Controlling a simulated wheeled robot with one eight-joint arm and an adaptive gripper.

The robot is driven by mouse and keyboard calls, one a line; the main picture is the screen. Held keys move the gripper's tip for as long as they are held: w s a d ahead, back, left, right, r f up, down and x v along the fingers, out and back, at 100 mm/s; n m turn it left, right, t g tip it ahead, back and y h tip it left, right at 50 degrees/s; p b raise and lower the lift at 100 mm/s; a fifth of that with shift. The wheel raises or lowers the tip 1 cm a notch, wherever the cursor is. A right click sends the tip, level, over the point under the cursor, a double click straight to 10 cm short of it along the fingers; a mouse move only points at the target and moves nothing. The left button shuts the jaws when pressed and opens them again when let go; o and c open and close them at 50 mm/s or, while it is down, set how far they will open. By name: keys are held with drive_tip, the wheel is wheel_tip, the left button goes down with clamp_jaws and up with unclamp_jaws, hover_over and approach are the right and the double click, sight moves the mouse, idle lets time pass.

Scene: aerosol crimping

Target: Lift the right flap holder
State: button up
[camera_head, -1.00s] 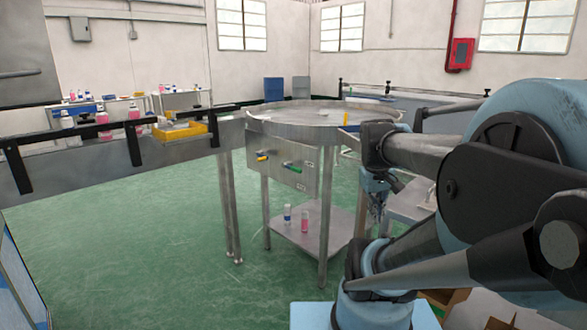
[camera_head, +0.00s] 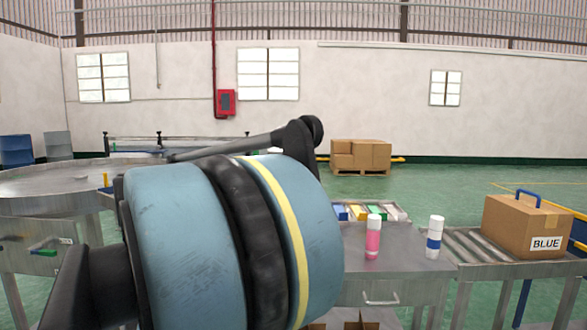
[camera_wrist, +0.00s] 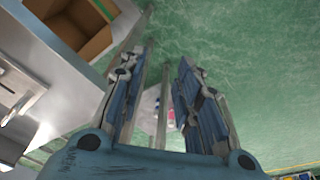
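A cardboard box (camera_head: 518,228) labelled BLUE stands on a roller conveyor (camera_head: 478,246) at the right of the head view. A blue curved bar (camera_head: 530,193) rises at its top; it may be a flap holder, but I cannot tell whether it is the right one. My gripper (camera_wrist: 158,65) is open and empty in the wrist view, its two fingers apart and pointing over the green floor. The head view does not show my gripper; my arm fills its middle.
A pink bottle (camera_head: 373,237) and a white-and-blue bottle (camera_head: 434,237) stand on the metal table beside the conveyor. Coloured bins (camera_head: 357,212) lie behind them. A round metal table (camera_head: 50,190) is at left. An open carton (camera_wrist: 85,25) shows in the wrist view.

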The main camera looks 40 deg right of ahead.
drive_tip(key=w+d+r+m+h, duration=0.1)
drive_tip(key=w+d+r, duration=0.3)
drive_tip(key=d+r, duration=0.3)
drive_tip(key=w+d+r+m, duration=0.25)
drive_tip(key=d+r, duration=0.35)
drive_tip(key=r, duration=0.3)
drive_tip(key=s+d+r+m+g, duration=0.1)
drive_tip(key=d+r, duration=0.8)
drive_tip(key=d, duration=0.4)
drive_tip(key=d+r+m+g, duration=0.2)
drive_tip(key=d+r, duration=0.7)
drive_tip(key=d, duration=0.4)
drive_tip(key=s+d+r+m, duration=0.1)
drive_tip(key=s+d+r, duration=0.25)
drive_tip(key=d, duration=0.25)
drive_tip(key=s+d+r+m, duration=0.1)
drive_tip(key=s+d+r, duration=0.1)
drive_tip(key=s+d, duration=0.35)
drive_tip(key=shift+g, duration=0.4)
drive_tip(key=x, duration=1.7)
drive_tip(key=shift+w+d, duration=0.3)
drive_tip(key=shift+w, duration=0.1)
clamp_jaws()
